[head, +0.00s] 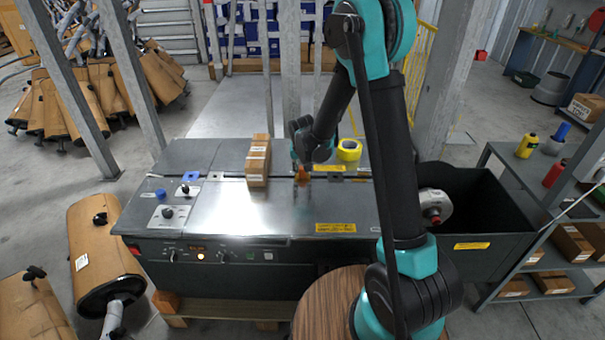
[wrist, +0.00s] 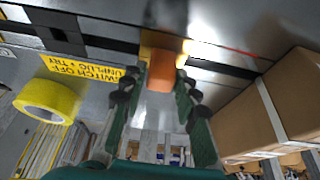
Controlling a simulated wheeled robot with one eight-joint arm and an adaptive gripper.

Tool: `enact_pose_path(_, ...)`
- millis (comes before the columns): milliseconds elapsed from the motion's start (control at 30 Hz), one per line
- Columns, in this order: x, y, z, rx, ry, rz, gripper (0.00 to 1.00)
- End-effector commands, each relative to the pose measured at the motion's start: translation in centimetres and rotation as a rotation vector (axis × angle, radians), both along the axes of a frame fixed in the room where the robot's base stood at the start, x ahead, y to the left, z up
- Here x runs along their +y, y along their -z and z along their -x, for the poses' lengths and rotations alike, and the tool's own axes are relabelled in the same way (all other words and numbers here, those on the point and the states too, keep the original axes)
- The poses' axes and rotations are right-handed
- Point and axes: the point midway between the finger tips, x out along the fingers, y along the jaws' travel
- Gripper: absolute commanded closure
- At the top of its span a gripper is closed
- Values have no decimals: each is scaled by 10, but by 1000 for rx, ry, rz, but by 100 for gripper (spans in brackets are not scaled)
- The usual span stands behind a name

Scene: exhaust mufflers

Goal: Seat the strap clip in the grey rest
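An orange piece (wrist: 160,76), which I take for the strap clip, sits between the tips of my gripper (wrist: 163,72) in the wrist view. The green fingers close in on both its sides, and the gripper looks shut on it. In the head view the orange clip (head: 302,175) shows below my gripper (head: 303,166), low over the steel top of the strapping machine (head: 230,210). Whether it touches the top is unclear. I cannot pick out the grey rest in either view; the clip and fingers hide part of the top.
A brown carton (head: 258,162) stands left of my gripper in the head view. A yellow tape roll (head: 348,150) lies to the right, beside a yellow warning label (head: 330,168). Control knobs (head: 168,212) sit at the front left. The front middle of the top is clear.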

Motion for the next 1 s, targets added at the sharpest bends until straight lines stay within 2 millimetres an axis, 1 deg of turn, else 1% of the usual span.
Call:
enact_pose_path(33,0,0,0,0,0,0,80)
enact_pose_path(200,0,0,0,0,0,0,100)
enact_pose_path(467,0,-1,0,0,0,0,100)
enact_pose_path(667,0,-12,0,0,0,0,100)
enact_pose_path(767,0,-25,0,0,0,0,100)
enact_pose_path(867,0,-45,0,0,0,0,100)
enact_pose_path(1000,0,-85,1,0,0,0,100)
